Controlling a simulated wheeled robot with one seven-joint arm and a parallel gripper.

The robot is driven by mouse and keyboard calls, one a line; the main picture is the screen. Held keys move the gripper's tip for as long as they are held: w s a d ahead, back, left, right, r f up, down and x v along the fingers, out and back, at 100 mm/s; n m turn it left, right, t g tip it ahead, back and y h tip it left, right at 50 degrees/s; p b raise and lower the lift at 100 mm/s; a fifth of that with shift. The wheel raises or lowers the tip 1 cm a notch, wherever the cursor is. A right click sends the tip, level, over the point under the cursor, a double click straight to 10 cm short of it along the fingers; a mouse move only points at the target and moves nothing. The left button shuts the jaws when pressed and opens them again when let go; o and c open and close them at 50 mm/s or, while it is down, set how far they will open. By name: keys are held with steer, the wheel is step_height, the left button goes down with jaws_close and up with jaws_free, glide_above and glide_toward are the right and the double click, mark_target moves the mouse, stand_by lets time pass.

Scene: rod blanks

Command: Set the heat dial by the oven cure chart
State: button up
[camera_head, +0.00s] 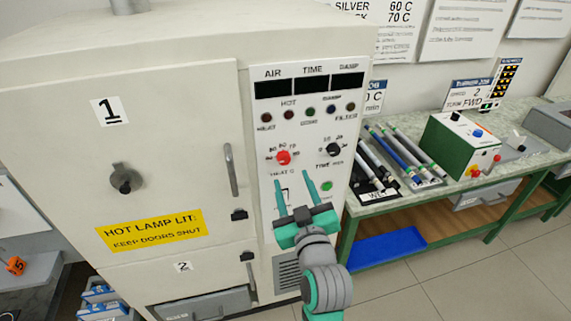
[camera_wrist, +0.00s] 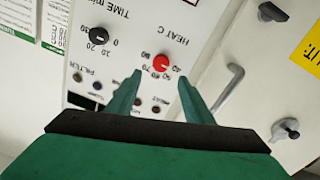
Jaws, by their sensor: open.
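The red heat dial (camera_head: 283,157) sits on the white oven's control panel, with a printed temperature scale around it. In the wrist view the heat dial (camera_wrist: 161,63) lies between and beyond my two green fingertips, with "HEAT C" printed beside it. My gripper (camera_head: 294,186) is open and empty in front of the panel, with no visible contact with the dial. The oven cure chart (camera_head: 375,25) is on the wall at the upper right, partly cut off; "SILVER 60 C" and a line ending in "70 C" are readable. The dial's exact setting is too small to read.
A black time dial (camera_head: 333,149) is right of the heat dial. A door handle (camera_head: 231,170) stands out left of the panel. A bench (camera_head: 450,180) at the right holds several rods (camera_head: 392,152) and a green machine box (camera_head: 460,146). A blue tray (camera_head: 388,250) is under the bench.

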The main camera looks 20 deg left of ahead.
mark_target(284, 160)
steer(key=x, duration=0.8)
steer(key=shift+w+a, duration=0.1)
steer(key=shift+a, duration=0.1)
steer(key=shift+c, duration=0.4)
steer(key=c, duration=1)
